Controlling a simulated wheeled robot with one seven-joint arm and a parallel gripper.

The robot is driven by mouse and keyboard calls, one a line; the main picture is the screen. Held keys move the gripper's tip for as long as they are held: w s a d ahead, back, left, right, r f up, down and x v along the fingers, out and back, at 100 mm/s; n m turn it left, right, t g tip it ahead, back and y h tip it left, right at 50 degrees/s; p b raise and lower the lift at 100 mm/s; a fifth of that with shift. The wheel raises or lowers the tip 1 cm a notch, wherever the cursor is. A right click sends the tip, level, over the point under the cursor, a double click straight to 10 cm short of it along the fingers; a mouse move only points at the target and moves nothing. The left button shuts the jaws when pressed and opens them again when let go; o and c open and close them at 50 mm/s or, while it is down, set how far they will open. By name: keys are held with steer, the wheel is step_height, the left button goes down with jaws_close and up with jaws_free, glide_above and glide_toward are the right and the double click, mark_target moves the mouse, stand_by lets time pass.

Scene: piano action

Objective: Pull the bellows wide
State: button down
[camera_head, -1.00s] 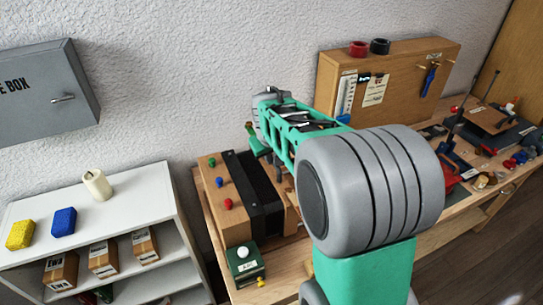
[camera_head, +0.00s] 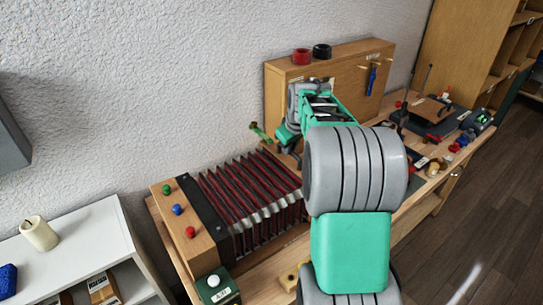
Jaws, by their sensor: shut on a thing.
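The bellows (camera_head: 250,195) lie stretched along the bench in dark red pleats with pale lower edges. Their left end is a wooden block (camera_head: 180,225) with green, blue and red knobs and a black strip. My arm hides most of their right end. My gripper (camera_head: 284,143) is at the far right end of the pleats, shut on that end; the fingertips are largely hidden. A small green bar with a yellowish tip (camera_head: 260,132) sticks out left of my gripper.
A green box with a white button (camera_head: 218,288) stands in front of the wooden block. A wooden panel (camera_head: 345,75) with red and black rings on top stands behind my arm. A white shelf (camera_head: 85,240) is at left. Tools and parts crowd the bench at right.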

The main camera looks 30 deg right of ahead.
steer(key=d, duration=0.4)
steer(key=shift+w, duration=0.35)
steer(key=shift+a, duration=0.1)
steer(key=c, duration=1.4)
jaws_free()
steer(key=shift+c, duration=0.2)
steer(key=d+b+v, duration=0.1)
steer(key=v, duration=0.6)
steer(key=shift+s+a+r+b, duration=0.25)
steer(key=shift+a+r+b, duration=0.15)
steer(key=shift+a, duration=0.15)
